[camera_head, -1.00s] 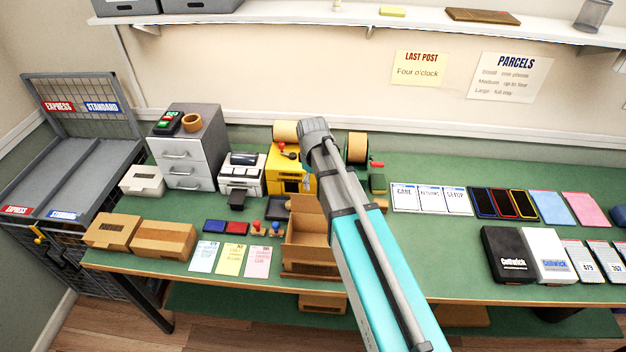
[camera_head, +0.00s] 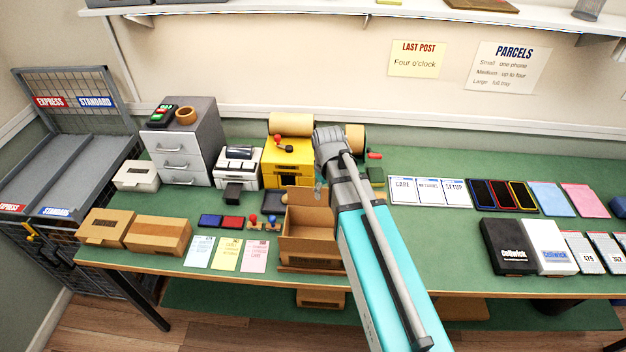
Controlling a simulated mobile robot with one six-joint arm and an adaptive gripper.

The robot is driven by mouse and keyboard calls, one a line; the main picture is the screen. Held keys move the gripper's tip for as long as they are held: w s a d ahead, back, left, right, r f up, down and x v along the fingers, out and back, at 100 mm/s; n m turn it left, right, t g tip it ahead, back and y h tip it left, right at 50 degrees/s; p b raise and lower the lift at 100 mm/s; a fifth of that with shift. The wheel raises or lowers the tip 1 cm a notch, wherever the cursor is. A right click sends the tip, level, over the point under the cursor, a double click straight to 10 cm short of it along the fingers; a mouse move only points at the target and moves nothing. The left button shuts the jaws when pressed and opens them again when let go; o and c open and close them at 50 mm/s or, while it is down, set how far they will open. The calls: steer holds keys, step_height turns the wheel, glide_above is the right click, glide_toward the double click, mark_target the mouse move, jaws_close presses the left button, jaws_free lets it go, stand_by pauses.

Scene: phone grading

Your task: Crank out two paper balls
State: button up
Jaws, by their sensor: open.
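A yellow machine (camera_head: 287,160) stands at the back of the green bench, with a roll of brown paper (camera_head: 291,124) on top. A red knob (camera_head: 281,139) on a short lever shows at its upper front. No paper ball shows clearly.
An open cardboard box (camera_head: 311,247) stands in front of the machine. A tape roll (camera_head: 355,138) with a red handle (camera_head: 375,156) is right of my arm. A white printer (camera_head: 238,166) and grey drawers (camera_head: 184,146) stand left. Cards and phones (camera_head: 492,194) lie to the right.

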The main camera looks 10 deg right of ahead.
steer(key=s+d+f+m+b, duration=0.3)
steer(key=s+d+f+m, duration=0.1)
steer(key=s, duration=0.5)
steer(key=shift+s+d+m, duration=0.25)
steer(key=shift+d+m, duration=0.35)
steer(key=shift+m, duration=0.2)
steer(key=shift+c, duration=0.9)
steer(key=shift+s+f, duration=0.1)
